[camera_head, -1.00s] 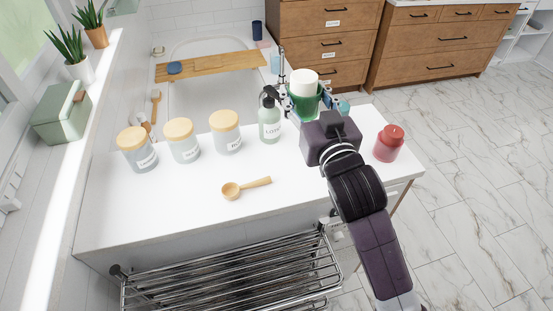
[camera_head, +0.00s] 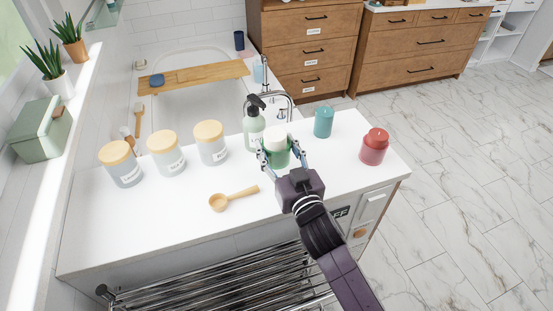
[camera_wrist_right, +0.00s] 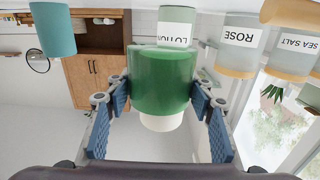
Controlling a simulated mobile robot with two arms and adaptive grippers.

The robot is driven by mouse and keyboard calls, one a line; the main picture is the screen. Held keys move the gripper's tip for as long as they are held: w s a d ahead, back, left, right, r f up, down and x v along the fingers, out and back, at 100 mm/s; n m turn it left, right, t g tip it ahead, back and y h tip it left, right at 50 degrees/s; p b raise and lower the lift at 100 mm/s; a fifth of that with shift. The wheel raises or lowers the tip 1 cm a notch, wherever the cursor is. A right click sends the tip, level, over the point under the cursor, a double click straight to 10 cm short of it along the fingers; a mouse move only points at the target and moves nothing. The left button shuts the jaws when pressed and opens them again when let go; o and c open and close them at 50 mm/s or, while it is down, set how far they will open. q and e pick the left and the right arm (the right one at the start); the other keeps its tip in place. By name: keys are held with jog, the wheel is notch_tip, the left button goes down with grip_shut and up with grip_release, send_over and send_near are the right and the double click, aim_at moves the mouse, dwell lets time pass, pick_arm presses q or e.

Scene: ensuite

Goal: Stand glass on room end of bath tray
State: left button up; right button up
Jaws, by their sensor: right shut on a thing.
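The wooden bath tray (camera_head: 212,73) lies across the white bath, with a dark blue round item (camera_head: 157,80) on its left part. A pale blue, see-through glass (camera_head: 260,74) stands just beyond the tray's right end. My right gripper (camera_head: 277,160) is shut on a green container with a white top (camera_head: 276,132), beside the lotion pump bottle. The right wrist view shows the green container (camera_wrist_right: 163,80) between both fingers (camera_wrist_right: 160,120). I cannot tell whether its base touches the counter. My left gripper is not in view.
On the white counter (camera_head: 150,220) stand several labelled jars (camera_head: 168,157), the lotion bottle (camera_head: 253,130), a teal candle (camera_head: 323,122), a red candle (camera_head: 374,148) and a wooden scoop (camera_head: 232,198). A tap (camera_head: 287,100) rises behind. A dark blue cup (camera_head: 239,40) stands beyond the tray.

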aim_at(277, 160)
jog(key=shift+f, duration=2.1)
jog(key=o, duration=0.8)
jog(key=shift+f+b, duration=0.25)
jog(key=shift+b, duration=0.05)
jog(key=o, duration=0.4)
jog(key=shift+o, duration=0.2)
jog(key=shift+r, duration=0.1)
